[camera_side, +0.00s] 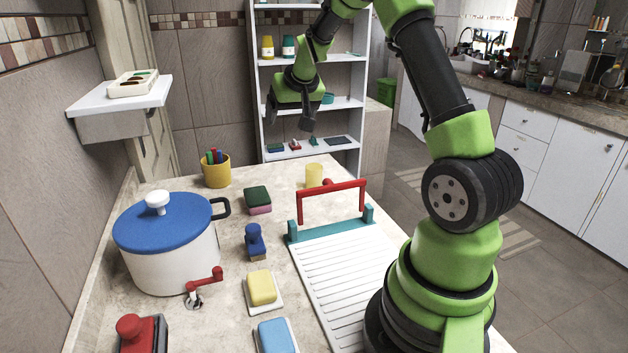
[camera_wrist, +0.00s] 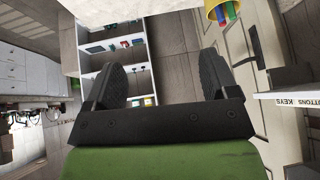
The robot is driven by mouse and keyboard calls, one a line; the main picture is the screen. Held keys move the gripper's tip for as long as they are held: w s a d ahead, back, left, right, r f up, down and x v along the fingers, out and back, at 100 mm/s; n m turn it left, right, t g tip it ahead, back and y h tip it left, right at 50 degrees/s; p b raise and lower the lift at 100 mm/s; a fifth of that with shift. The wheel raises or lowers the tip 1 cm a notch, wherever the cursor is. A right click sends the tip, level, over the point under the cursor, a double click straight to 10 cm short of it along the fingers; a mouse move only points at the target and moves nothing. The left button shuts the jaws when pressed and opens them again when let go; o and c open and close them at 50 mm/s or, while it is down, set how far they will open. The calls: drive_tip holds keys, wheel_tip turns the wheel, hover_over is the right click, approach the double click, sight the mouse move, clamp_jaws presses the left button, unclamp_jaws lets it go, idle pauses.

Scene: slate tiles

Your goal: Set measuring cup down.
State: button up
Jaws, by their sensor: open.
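My gripper (camera_side: 288,114) is raised above the far end of the counter, in front of the shelf unit. Its two dark fingers are spread apart with nothing between them, as the wrist view also shows (camera_wrist: 164,78). A small yellow cup (camera_side: 313,174) stands upright on the counter, behind the red handle bar and well below my gripper. It may be the measuring cup; I cannot make out markings. A small teal vessel (camera_side: 328,98) is on a shelf behind my gripper, partly hidden.
A blue-lidded pot (camera_side: 168,258), yellow pen holder (camera_side: 216,174), sponge (camera_side: 258,197) and blue-handled brush (camera_side: 255,240) crowd the counter's left. A ribbed white board (camera_side: 345,280) with a red handle bar (camera_side: 331,190) lies right. The white shelf unit (camera_side: 256,90) stands behind.

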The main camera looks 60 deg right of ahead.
drive_tip(key=s+d+f+m+g, duration=0.1)
drive_tip(key=s+d+f, duration=0.1)
drive_tip(key=d+f, duration=0.7)
hover_over(313, 169)
drive_tip(key=s+a, duration=0.2)
drive_tip(key=shift+h, duration=0.4)
drive_tip(key=f, duration=0.4)
drive_tip(key=shift+w+f, duration=0.2)
drive_tip(key=shift+f, duration=0.8)
drive_tip(key=f, duration=0.3)
drive_tip(key=shift+w+d, duration=0.3)
drive_tip(key=shift+w, duration=0.1)
drive_tip(key=shift+w+d+f, duration=0.2)
drive_tip(key=shift+d+f, duration=0.05)
drive_tip(key=shift+f, duration=0.3)
drive_tip(key=c, duration=1.1)
drive_tip(key=shift+o, duration=0.2)
drive_tip(key=shift+r, duration=0.1)
